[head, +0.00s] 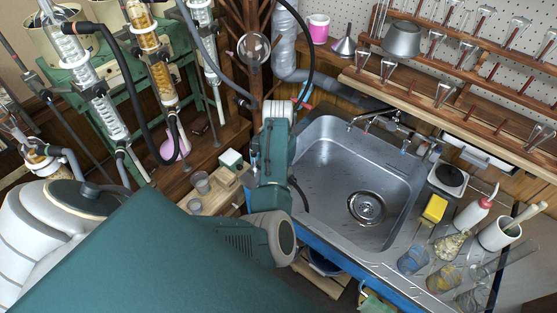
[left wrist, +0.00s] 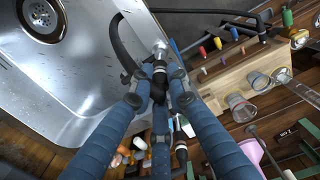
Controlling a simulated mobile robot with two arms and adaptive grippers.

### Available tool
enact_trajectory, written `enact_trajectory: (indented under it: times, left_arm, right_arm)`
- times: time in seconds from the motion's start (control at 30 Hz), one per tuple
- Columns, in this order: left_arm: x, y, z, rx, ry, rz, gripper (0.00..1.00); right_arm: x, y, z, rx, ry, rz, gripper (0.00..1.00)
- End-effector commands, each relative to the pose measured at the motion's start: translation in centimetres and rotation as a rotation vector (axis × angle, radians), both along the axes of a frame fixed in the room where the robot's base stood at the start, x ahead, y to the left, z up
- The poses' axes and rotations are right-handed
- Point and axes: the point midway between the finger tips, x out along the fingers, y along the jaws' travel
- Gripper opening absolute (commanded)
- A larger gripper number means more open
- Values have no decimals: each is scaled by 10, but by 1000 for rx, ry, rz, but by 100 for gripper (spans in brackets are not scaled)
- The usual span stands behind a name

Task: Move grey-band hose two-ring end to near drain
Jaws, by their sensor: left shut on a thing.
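My left gripper (left wrist: 158,80) has blue fingers shut on a dark hose end (left wrist: 160,50) with pale metal-like rings, beside the sink rim. I cannot make out a grey band or count the rings surely. A black hose length (left wrist: 122,45) curves over the sink edge close by; it also shows at the sink's left rim in the head view (head: 298,194). In the head view my green arm covers the gripper and the held end. The round drain (head: 367,208) is in the steel sink (head: 335,150); it shows top left in the left wrist view (left wrist: 42,18). My right gripper is not in view.
A yellow sponge (head: 434,209), a wash bottle (head: 473,214) and several beakers crowd the right counter. A wooden block with beakers (head: 200,184) stands left of my arm. The faucet (head: 390,122) is behind the basin. Glass columns and hoses fill the left. The basin is empty.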

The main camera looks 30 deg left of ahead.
Motion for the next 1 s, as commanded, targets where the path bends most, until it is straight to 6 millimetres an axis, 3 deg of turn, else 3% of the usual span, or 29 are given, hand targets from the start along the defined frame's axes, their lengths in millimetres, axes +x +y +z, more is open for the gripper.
enact_trajectory:
  times: [0.37, 0.4, 0.5, 0.83, 1.0]
  left_arm:
    - [0, 0, -7, 0, 0, 0, 0]
    - [0, 0, -7, 0, 0, 0, 22]
    - [0, 0, -6, 0, 0, 0, 38]
    - [0, 0, -3, 0, -1, 0, 38]
    - [1, 0, 19, 1, -5, 1, 38]
  right_arm:
    - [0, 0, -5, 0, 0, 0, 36]
    - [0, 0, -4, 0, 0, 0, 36]
    - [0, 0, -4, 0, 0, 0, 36]
    - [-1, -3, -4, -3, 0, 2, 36]
    - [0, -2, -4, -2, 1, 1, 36]
